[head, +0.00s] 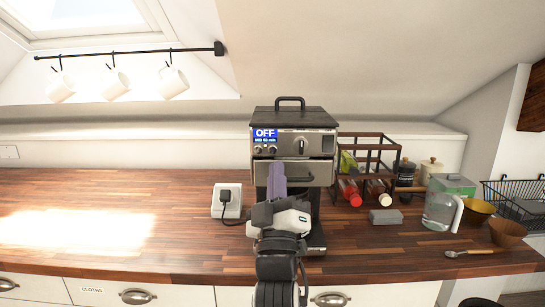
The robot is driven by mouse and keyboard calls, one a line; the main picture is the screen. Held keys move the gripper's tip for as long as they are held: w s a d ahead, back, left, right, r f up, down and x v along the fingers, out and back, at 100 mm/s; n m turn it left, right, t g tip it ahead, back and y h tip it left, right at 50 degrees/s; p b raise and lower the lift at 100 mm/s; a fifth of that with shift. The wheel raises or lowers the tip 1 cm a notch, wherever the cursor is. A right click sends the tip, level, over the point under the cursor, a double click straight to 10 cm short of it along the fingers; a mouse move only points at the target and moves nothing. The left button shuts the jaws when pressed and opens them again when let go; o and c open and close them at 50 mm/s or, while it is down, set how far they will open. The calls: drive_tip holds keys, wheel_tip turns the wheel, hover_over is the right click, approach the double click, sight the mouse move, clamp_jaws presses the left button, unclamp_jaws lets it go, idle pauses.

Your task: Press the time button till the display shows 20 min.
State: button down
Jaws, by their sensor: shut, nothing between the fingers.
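A dark grey and silver appliance (320,144) with a black handled top stands on the wooden counter. Its blue display (265,134) reads "OFF" in large letters. A smaller line below ends in "min", but its number is too small to read surely. Small round buttons (264,150) sit just under the display; their labels are not legible. A knob (301,147) is to their right. My gripper (277,167) is shut and empty, fingers pointing up, in front of the appliance just below the buttons. I cannot tell whether it touches the front. My arm hides the appliance's lower middle.
A plugged wall socket (227,201) is at the left. A brown rack (368,160) with bottles, a grey block (386,216), a glass jug (440,211), bowls (507,233) and a spoon (468,253) are to the right. The counter (150,195) at left is clear.

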drive_tip(key=shift+s+a+r+n+y+b, duration=0.15)
drive_tip(key=shift+s+n+y, duration=0.3)
drive_tip(key=shift+n+y, duration=0.5)
drive_tip(key=shift+s+d+r+n+y+b, duration=0.15)
drive_tip(key=shift+s+n+y, duration=0.3)
drive_tip(key=shift+n+y, duration=0.45)
drive_tip(key=shift+s+a+n+y+b, duration=0.15)
drive_tip(key=shift+s+n+y, duration=0.3)
drive_tip(key=shift+n+y, duration=0.5)
drive_tip(key=shift+w, duration=0.1)
approach(271, 140)
wheel_tip(271, 140, up, 4)
drive_tip(key=w, duration=0.1)
drive_tip(key=shift+w+a, duration=0.4)
drive_tip(key=shift+w, duration=0.2)
drive_tip(key=shift+w+f, duration=0.1)
drive_tip(key=shift+w, duration=0.05)
drive_tip(key=shift+w, duration=0.3)
drive_tip(key=shift+w+b, duration=0.3)
drive_tip(key=shift+b, duration=0.1)
drive_tip(key=shift+s, duration=0.75)
